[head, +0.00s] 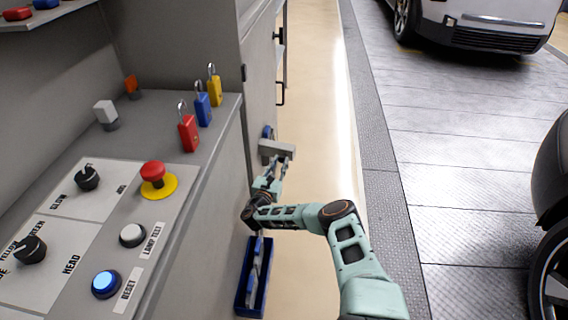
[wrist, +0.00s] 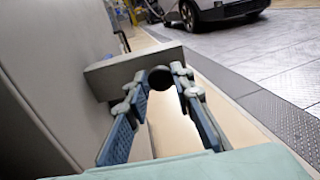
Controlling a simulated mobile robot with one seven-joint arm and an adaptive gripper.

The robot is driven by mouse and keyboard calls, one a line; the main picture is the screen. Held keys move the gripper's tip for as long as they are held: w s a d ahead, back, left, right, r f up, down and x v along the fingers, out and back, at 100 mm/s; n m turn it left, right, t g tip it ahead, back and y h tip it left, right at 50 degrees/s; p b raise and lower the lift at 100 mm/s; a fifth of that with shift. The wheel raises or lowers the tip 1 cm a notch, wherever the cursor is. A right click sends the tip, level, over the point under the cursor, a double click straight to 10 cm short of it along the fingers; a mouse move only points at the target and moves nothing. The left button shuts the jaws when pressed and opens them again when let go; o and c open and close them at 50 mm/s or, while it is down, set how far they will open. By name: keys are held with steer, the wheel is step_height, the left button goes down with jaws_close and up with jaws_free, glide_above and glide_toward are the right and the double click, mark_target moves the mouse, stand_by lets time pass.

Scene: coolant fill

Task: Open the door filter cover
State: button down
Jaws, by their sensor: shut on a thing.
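The door filter cover appears as a light grey box-like piece (head: 277,149) sticking out from the side of the grey cabinet, low beside the door. In the wrist view it is a grey slab (wrist: 122,70) at the cabinet face, just beyond my fingertips. My gripper (head: 276,165) reaches it from the near side. In the wrist view my gripper's two fingers (wrist: 161,80) are at the cover's right end, with a dark round part (wrist: 160,78) between the tips. The gripper is shut on the cover; the exact contact is partly hidden by the fingers.
A blue bin (head: 240,301) stands on the floor below my arm, against the cabinet. A dark door handle (head: 281,93) is farther back. The floor strip (head: 315,120) to the right is clear; cars stand beyond.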

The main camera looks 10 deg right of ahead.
stand_by(0.4)
steer(key=c, duration=1.7)
jaws_free()
steer(key=shift+o, duration=0.2)
steer(key=v, duration=0.7)
steer(key=shift+s+a, duration=0.2)
steer(key=shift+s, duration=0.1)
